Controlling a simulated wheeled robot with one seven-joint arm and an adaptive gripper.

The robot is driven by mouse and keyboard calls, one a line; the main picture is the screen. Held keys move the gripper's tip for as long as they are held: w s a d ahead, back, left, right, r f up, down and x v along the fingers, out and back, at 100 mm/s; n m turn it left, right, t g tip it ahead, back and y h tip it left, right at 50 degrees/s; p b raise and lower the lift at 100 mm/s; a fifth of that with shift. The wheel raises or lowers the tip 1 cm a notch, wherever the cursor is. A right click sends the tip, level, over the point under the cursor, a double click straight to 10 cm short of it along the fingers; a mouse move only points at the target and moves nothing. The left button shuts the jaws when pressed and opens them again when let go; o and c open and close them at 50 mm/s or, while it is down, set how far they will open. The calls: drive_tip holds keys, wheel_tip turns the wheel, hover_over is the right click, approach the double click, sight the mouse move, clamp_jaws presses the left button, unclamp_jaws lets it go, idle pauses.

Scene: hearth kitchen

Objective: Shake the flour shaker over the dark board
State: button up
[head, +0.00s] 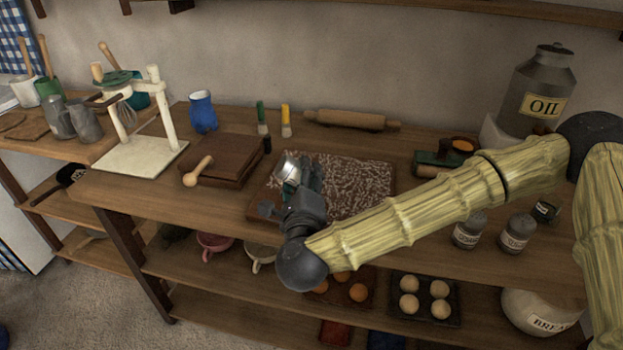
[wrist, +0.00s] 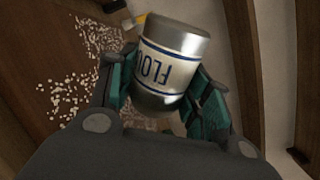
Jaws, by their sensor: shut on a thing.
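The flour shaker (wrist: 168,62) is a silver can with a white label reading "FLO". In the wrist view my gripper (wrist: 168,95) is shut on it, with a teal finger on each side. In the head view the shaker (head: 287,168) is tilted at the left part of the dark board, and my gripper (head: 298,190) partly hides it. The dark board (head: 262,203) lies on the wooden counter. White specks cover much of its top, and they also show in the wrist view. The shaker's far end is hidden.
The oil can (head: 541,95) stands at the back right.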

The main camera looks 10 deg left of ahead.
sight(285, 177)
drive_tip(key=shift+a, duration=1.3)
drive_tip(key=shift+s+a, duration=0.15)
drive_tip(key=shift+a, duration=0.45)
drive_tip(key=shift+d, duration=0.6)
drive_tip(key=shift+a, duration=4.05)
drive_tip(key=shift+a+p, duration=0.3)
drive_tip(key=shift+a, duration=0.2)
drive_tip(key=shift+d, duration=0.55)
drive_tip(key=shift+a, duration=0.55)
drive_tip(key=shift+d, duration=0.6)
